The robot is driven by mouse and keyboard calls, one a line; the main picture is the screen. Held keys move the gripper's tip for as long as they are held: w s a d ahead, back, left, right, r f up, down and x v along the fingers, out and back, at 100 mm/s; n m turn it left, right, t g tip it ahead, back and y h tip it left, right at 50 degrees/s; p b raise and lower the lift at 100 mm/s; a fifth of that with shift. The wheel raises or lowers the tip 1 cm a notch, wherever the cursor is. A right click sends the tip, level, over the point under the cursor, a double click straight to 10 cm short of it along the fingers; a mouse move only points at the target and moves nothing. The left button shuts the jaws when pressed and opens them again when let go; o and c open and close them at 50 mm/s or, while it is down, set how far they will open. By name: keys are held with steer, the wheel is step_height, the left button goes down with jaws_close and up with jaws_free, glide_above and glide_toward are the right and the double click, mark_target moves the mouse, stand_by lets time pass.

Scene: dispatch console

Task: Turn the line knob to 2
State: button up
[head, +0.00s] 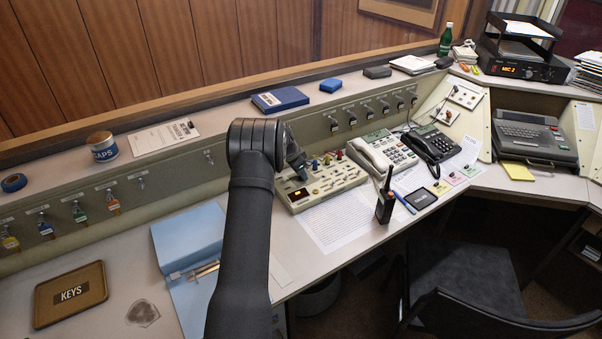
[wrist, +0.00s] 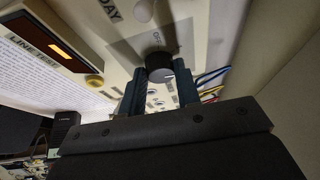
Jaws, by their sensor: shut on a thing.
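A black round knob (wrist: 158,66) stands on a cream panel in the wrist view, with the letters "OF" partly visible beside it. My gripper (wrist: 161,82) is shut on this knob, with one dark finger on each side. The knob's pointer setting and the rest of its scale are hidden or too small to read. In the head view my gripper (head: 297,163) reaches down at the back left of the cream switch console (head: 330,190). The arm hides the held knob there.
The wrist view shows a lit orange "LINE TEST" display (wrist: 62,48), a "DAY" label and coloured wires (wrist: 212,80). In the head view a cream telephone (head: 382,152), a black telephone (head: 432,145) and a handheld radio (head: 386,200) stand right of the console. A blue binder (head: 190,235) lies left.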

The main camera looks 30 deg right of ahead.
steer(key=shift+w+m+g, duration=0.1)
steer(key=shift+m+g, duration=0.3)
steer(key=shift+m, duration=0.7)
steer(key=o, duration=1)
steer(key=shift+c, duration=0.2)
